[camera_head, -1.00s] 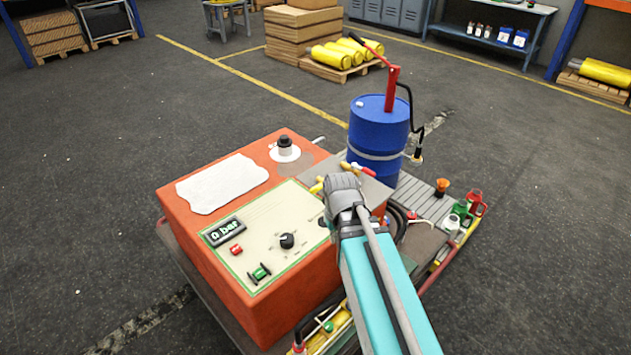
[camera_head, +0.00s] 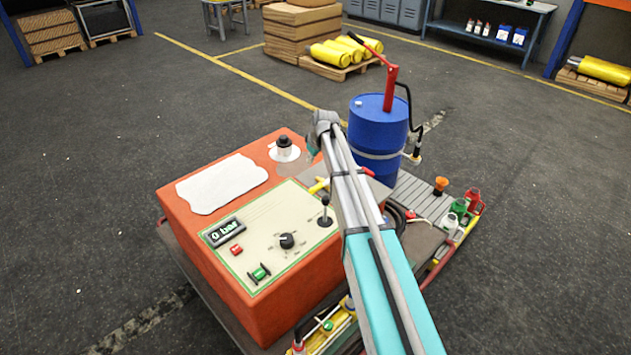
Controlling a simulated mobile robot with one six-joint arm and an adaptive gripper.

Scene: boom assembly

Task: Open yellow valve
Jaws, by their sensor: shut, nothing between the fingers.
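The yellow valve (camera_head: 318,186) shows as a small yellow handle on the grey plate at the right rear of the orange control box (camera_head: 215,290). My arm crosses just right of it. My gripper (camera_head: 312,150) is at the far end of my arm, above the box's rear edge and beyond the yellow handle in the picture. It is shut and empty, apart from the handle, and mostly hidden by my wrist. A red handle (camera_head: 368,172) shows just right of my arm, partly covered by it.
A blue drum (camera_head: 378,135) with a red hand pump (camera_head: 391,85) stands close right of my wrist. A black lever (camera_head: 325,213), a knob and a display are on the box's panel. Several small bottles (camera_head: 460,207) stand at the right. Open floor lies left.

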